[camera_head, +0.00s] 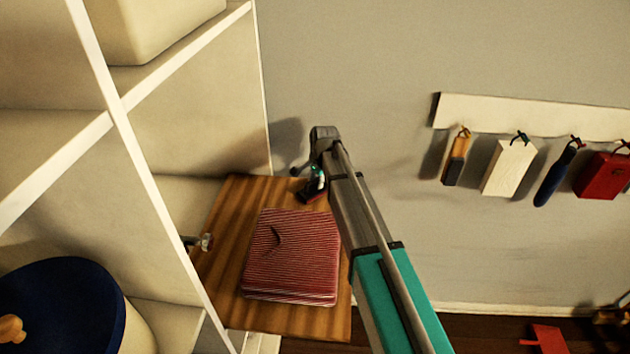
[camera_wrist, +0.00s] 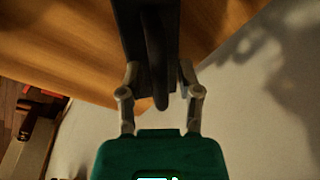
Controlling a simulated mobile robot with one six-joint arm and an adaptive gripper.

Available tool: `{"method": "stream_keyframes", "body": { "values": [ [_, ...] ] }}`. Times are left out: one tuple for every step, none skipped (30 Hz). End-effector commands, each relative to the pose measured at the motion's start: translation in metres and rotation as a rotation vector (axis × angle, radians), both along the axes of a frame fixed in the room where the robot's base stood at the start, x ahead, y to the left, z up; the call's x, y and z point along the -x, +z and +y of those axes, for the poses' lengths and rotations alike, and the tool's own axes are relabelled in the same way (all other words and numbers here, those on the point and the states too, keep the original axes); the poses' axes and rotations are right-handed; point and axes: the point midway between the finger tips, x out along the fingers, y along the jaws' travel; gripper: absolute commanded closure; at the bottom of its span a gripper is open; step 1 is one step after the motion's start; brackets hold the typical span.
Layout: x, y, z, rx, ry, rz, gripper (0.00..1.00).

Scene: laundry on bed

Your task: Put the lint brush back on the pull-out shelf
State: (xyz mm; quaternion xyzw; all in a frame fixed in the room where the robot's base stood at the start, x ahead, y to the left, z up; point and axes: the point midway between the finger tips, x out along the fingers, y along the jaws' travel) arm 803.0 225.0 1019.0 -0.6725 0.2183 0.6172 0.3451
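The pull-out shelf (camera_head: 222,255) is a striped wooden board sticking out of the white shelving unit. A folded red-and-white striped cloth (camera_head: 292,258) lies on it, with a small dark curved mark on top. My gripper (camera_head: 312,188) is at the shelf's back right corner, by the wall. A dark thing with a little red shows there, partly hidden by my arm. In the wrist view a dark object, probably the lint brush (camera_wrist: 155,50), has its narrow end between the fingers of my gripper (camera_wrist: 160,82). The wood (camera_wrist: 60,45) is behind it. Whether the fingers press on it is unclear.
A white rail (camera_head: 530,114) on the wall at right carries several hanging items, including a red one (camera_head: 603,176). A bin with a blue lid (camera_head: 60,300) stands at lower left. The shelving unit's white upright (camera_head: 150,180) borders the shelf on the left.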

Motion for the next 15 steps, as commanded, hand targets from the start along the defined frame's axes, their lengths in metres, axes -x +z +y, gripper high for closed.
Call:
{"method": "stream_keyframes", "body": {
  "values": [
    [0.0, 0.0001, -0.0002, 0.0, 0.0, 0.0, 0.48],
    [0.0, 0.0001, -0.0002, 0.0, 0.0, 0.0, 0.48],
    [0.0, 0.0001, -0.0002, 0.0, 0.0, 0.0, 0.48],
    [0.0, 0.0001, -0.0002, 0.0, 0.0, 0.0, 0.48],
    [0.0, 0.0001, -0.0002, 0.0, 0.0, 0.0, 0.48],
    [0.0, 0.0001, -0.0002, 0.0, 0.0, 0.0, 0.48],
    [-0.0001, 0.0001, -0.0003, 0.0, 0.0, 0.0, 0.48],
    [-0.0001, 0.0001, -0.0003, 0.0, 0.0, 0.0, 0.48],
    [-0.0001, 0.0002, -0.0003, 0.0, 0.0, 0.0, 0.48],
    [-0.0001, 0.0004, -0.0003, 0.0, 0.0, 0.0, 0.48],
    [-0.0001, 0.0006, -0.0003, 0.0, 0.0, 0.0, 0.48],
    [-0.0001, 0.0012, -0.0003, 0.0, 0.0, 0.0, 0.48],
    [-0.0002, 0.0018, -0.0004, 0.0, 0.0, 0.0, 0.48],
    [-0.0001, 0.0025, -0.0004, 0.0, 0.0, 0.0, 0.48],
    [-0.0001, 0.0037, -0.0005, 0.0, -0.001, 0.0, 0.48]
  ]
}}
